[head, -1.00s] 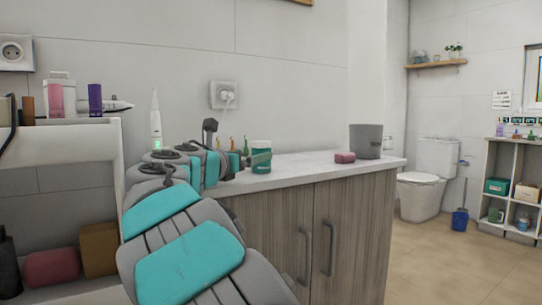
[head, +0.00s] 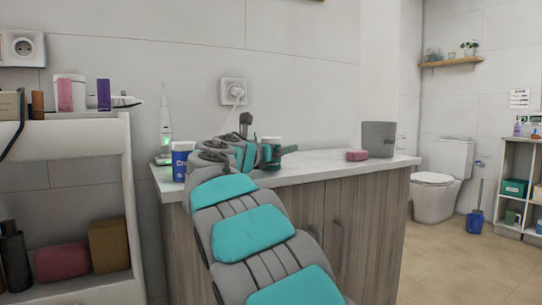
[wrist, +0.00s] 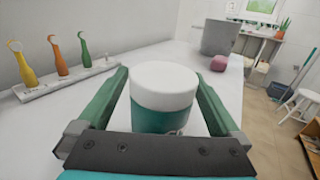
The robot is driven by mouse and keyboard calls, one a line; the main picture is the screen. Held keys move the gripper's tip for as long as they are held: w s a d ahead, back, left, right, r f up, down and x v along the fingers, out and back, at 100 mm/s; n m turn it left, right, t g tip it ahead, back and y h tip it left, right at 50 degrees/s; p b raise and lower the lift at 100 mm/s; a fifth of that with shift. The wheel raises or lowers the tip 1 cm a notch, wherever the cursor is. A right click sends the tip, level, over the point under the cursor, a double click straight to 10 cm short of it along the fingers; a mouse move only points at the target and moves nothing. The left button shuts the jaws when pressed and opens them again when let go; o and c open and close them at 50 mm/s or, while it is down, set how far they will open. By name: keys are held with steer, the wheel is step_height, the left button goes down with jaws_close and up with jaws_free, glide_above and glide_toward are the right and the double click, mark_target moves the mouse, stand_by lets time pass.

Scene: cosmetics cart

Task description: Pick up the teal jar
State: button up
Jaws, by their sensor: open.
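The teal jar (wrist: 163,117) has a white lid and stands upright on the white counter. In the wrist view it is between my gripper's (wrist: 162,82) two green fingers, which are open, with a small space on each side. In the head view the jar (head: 271,143) is partly hidden by my gripper (head: 270,155), which is at the jar on the counter. The jar's lower part is cut off by the gripper body in the wrist view.
A blue jar with a white lid (head: 182,160) and an electric toothbrush (head: 164,125) stand left on the counter. A pink soap (head: 357,155) and grey bin (head: 378,139) are to the right. A holder with three coloured brushes (wrist: 62,78) is left of the jar. A shelf cart (head: 128,190) stands at left.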

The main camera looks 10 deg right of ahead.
steer(key=shift+c, duration=0.4)
steer(key=c, duration=1.5)
